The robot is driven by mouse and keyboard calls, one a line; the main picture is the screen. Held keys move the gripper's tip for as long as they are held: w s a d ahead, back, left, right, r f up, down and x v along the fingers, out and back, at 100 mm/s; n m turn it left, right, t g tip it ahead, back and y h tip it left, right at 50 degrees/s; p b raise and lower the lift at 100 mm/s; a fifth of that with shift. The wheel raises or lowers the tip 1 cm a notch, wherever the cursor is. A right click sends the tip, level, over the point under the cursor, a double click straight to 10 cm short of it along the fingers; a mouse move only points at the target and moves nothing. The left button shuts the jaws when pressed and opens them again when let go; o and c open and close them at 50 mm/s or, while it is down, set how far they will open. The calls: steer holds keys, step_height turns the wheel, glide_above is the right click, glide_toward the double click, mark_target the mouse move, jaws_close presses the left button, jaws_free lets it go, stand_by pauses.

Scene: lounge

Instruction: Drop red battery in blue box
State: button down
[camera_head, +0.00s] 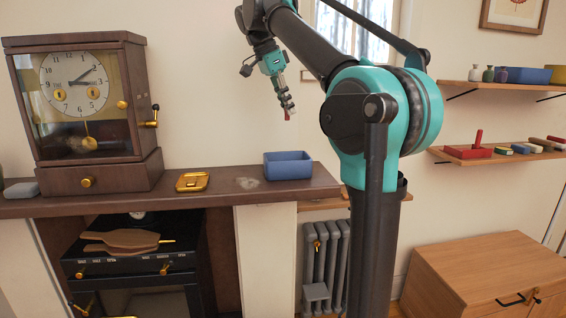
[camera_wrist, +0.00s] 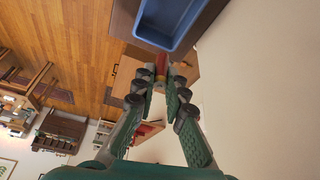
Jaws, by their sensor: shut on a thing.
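The blue box (camera_head: 288,170) is open at the top and stands on the right end of the dark mantel shelf. In the wrist view the blue box (camera_wrist: 158,37) is at the top, just beyond the fingertips. My gripper (camera_head: 288,104) points downward above the box, clearly apart from it. My gripper (camera_wrist: 160,82) is shut on the red battery (camera_wrist: 161,65), a small red piece between the fingertips. Only a tiny red tip of the battery shows in the head view, and the fingers hide part of it.
A wooden clock (camera_head: 84,110) stands on the mantel (camera_head: 225,195), with a gold plate (camera_head: 192,181) between it and the box. Wall shelves at right hold another blue container (camera_head: 528,75) and a red tray (camera_head: 467,152). A wooden cabinet (camera_head: 490,260) stands at lower right.

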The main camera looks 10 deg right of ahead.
step_height(320, 180, down, 16)
steer(key=shift+r, duration=0.1)
stand_by(0.4)
steer(key=c, duration=1.6)
jaws_free()
steer(key=v, duration=1.2)
